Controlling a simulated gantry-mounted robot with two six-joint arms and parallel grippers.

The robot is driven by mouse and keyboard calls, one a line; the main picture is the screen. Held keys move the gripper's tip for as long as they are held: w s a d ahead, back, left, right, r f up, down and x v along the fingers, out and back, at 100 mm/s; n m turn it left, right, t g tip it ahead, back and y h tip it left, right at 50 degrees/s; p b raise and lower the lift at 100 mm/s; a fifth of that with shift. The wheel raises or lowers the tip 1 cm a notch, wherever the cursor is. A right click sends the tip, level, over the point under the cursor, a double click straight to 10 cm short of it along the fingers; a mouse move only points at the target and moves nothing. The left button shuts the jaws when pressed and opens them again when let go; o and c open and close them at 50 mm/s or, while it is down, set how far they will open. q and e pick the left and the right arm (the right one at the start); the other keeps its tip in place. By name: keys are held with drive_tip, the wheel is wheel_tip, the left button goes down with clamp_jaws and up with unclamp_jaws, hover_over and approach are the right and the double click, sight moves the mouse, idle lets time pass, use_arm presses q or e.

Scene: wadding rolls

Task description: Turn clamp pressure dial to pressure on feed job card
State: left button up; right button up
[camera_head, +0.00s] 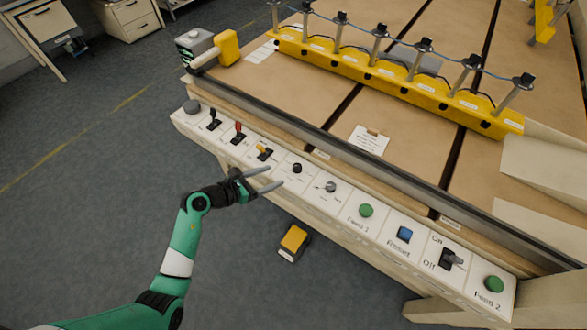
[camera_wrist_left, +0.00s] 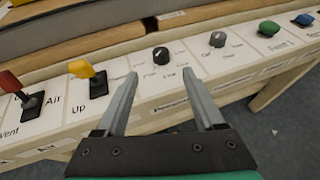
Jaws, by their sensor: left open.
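A black dial (camera_head: 297,168) sits on the white control panel with small markings around it, too blurred to read surely. It also shows in the left wrist view (camera_wrist_left: 161,56), just beyond my fingertips. My left gripper (camera_head: 268,178) is open, its two fingers pointing at the dial with nothing between them; in the left wrist view (camera_wrist_left: 160,76) the fingertips lie on either side of the dial's line, apart from it. A white card (camera_head: 369,140), perhaps the feed job card, lies on the brown table; its writing is unreadable here. My right gripper is not in view.
A grey knob (camera_wrist_left: 217,39) stands right of the dial, and a yellow lever (camera_wrist_left: 84,72) marked Up stands left. Green button Feed 1 (camera_head: 366,210) and a blue button (camera_head: 404,235) follow along the panel (camera_head: 347,196). A yellow pedal (camera_head: 294,242) is on the floor.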

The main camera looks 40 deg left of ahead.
sight(295, 168)
use_arm(q)
drive_tip(key=b+x, duration=0.4)
drive_tip(key=x, duration=0.5)
drive_tip(key=shift+f, duration=0.15)
drive_tip(key=shift+w+d, duration=0.15)
drive_tip(key=shift+w, duration=0.3)
clamp_jaws()
